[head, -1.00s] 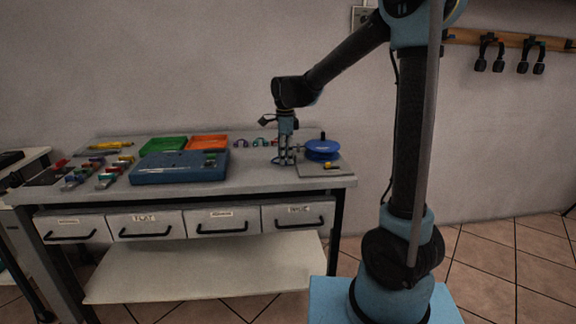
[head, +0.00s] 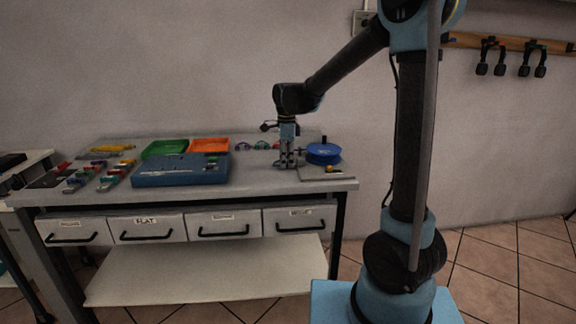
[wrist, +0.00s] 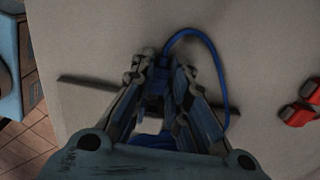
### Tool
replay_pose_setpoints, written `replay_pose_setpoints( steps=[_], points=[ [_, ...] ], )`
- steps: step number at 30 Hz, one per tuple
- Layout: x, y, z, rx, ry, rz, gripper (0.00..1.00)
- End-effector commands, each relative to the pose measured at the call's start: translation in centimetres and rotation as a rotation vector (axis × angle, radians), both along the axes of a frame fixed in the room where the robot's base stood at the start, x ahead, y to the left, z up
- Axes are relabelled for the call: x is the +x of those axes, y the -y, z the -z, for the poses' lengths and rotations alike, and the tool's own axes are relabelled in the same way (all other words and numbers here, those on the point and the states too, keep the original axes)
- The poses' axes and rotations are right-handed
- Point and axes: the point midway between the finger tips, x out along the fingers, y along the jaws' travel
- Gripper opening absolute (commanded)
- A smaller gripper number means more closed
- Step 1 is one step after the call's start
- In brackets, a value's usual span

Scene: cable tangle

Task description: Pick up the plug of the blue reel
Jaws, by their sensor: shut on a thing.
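The blue reel (head: 323,153) lies on a flat grey board at the right end of the workbench. My gripper (head: 287,163) points down just left of the reel, low over the bench top. In the wrist view, the fingertips of my gripper (wrist: 162,68) are shut on a small dark blue plug (wrist: 161,66). A blue cable (wrist: 208,42) leaves the plug, arches up and curves down on the right. A blue part low between the fingers is mostly hidden, so I cannot tell what it is.
The blue case (head: 180,170), green tray (head: 164,148) and orange tray (head: 209,145) stand left of my gripper. Several coloured parts lie at the far left. Red pieces (wrist: 300,115) show at the right of the wrist view. The wall is behind the bench.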

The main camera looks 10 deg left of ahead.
Motion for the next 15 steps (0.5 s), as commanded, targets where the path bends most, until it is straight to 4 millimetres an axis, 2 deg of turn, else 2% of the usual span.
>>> replay_pose_setpoints(
  steps=[5, 15],
  points=[
    [0.0, 0.0, -1.8, 0.0, 0.0, 0.0, 0.04],
    [0.0, 0.0, -7.5, 0.0, 0.0, 0.0, 0.04]
  ],
)
